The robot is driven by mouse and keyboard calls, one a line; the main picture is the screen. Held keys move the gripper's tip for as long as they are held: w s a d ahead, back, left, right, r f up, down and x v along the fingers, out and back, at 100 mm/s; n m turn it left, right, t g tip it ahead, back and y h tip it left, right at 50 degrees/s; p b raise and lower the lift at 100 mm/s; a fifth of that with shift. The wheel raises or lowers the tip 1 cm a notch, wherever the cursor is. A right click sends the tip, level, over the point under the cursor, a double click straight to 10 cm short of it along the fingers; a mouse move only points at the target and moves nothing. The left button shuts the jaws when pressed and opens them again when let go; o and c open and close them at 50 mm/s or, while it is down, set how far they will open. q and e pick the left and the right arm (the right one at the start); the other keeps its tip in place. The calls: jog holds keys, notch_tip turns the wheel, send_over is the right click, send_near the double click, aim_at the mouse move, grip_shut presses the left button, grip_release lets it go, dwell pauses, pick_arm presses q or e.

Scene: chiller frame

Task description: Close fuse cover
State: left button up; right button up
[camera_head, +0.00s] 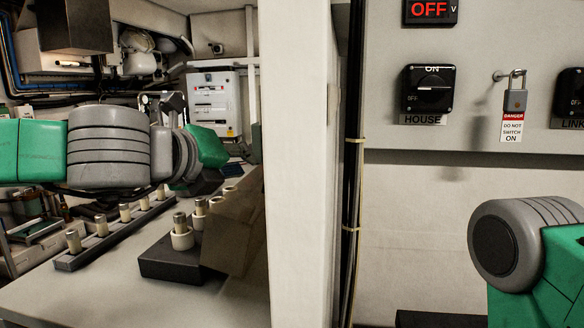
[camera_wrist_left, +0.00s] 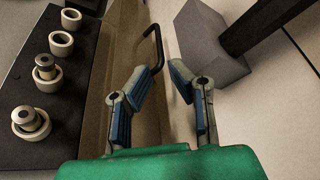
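The fuse cover is a tan-brown panel (camera_head: 236,225) standing tilted beside the dark fuse base (camera_head: 165,262) in the head view. The base carries white insulators with metal studs, which lie uncovered. In the left wrist view the panel (camera_wrist_left: 122,45) shows edge-on with a black bent handle (camera_wrist_left: 155,40) on it. My left gripper (camera_wrist_left: 164,72) is open, with its blue-padded fingers apart just below the handle. The handle's lower end comes close to the fingertips; I cannot tell whether they touch. In the head view my left wrist largely hides this gripper. My right gripper is out of view.
A white pillar (camera_head: 300,165) stands right of the fuse area. A long rail with studs (camera_head: 115,235) runs at left. A grey block with a dark bar (camera_wrist_left: 207,45) lies right of the fingers. A switch panel with a padlock (camera_head: 515,98) is at right.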

aim_at(241, 191)
pick_arm(q)
jog(key=shift+w+a+f, duration=0.25)
jog(key=shift+w+a, duration=0.15)
jog(key=shift+w, duration=0.1)
jog(key=shift+w+a+f, duration=0.2)
jog(key=shift+w+a, duration=0.15)
jog(key=shift+w, duration=0.1)
jog(key=shift+b+x, duration=0.35)
jog(key=shift+x, duration=0.65)
jog(key=x, duration=0.3)
jog(key=d+x, duration=0.1)
jog(key=x, duration=0.2)
jog(key=b+x, duration=0.1)
jog(key=x, duration=0.2)
jog(key=shift+s+d+r, duration=0.2)
jog(key=shift+d, duration=0.1)
jog(key=shift+a, duration=0.45)
jog(key=shift+d, duration=0.5)
jog(key=c, duration=0.4)
jog(key=shift+s+d, duration=0.1)
jog(key=shift+d, duration=0.25)
jog(key=shift+a, duration=0.1)
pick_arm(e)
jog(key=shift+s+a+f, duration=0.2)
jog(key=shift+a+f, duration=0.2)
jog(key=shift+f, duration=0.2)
